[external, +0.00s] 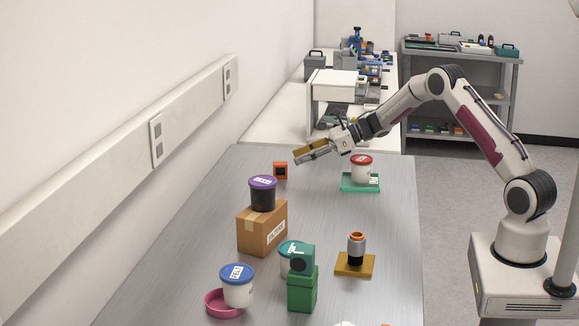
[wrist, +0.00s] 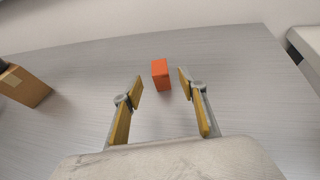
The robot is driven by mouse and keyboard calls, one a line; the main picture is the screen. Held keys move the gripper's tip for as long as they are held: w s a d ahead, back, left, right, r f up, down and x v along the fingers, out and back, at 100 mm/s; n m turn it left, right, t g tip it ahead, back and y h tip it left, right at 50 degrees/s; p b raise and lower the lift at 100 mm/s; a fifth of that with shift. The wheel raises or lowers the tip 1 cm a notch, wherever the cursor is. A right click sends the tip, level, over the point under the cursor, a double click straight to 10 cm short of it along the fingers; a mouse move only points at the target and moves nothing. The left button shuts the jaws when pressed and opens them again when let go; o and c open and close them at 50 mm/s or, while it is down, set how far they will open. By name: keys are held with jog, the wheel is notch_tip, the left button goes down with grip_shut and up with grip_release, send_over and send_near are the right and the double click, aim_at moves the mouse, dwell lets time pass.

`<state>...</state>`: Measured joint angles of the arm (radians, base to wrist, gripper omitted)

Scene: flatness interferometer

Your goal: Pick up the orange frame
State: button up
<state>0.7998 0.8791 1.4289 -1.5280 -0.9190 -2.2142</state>
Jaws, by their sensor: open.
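The orange frame (external: 280,171) is a small square block with a dark opening in its face, standing on the grey table near its far left edge. In the wrist view the orange frame (wrist: 160,74) lies ahead of the fingertips, roughly centred between them. My gripper (external: 303,152) is above the table, to the right of the frame and apart from it. In the wrist view my gripper (wrist: 160,84) has its two yellow-padded fingers spread, with nothing between them.
A cardboard box (external: 262,228) carries a purple-lidded dark jar (external: 262,194) nearer the camera. A red-lidded jar (external: 361,169) stands on a green tray (external: 348,187) to the right. Jars and a green block (external: 302,290) stand at the front.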

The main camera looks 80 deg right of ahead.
aim_at(283, 163)
jog(key=shift+x, duration=1.3)
jog(key=shift+x, duration=2.55)
jog(key=shift+a, duration=0.1)
grip_shut()
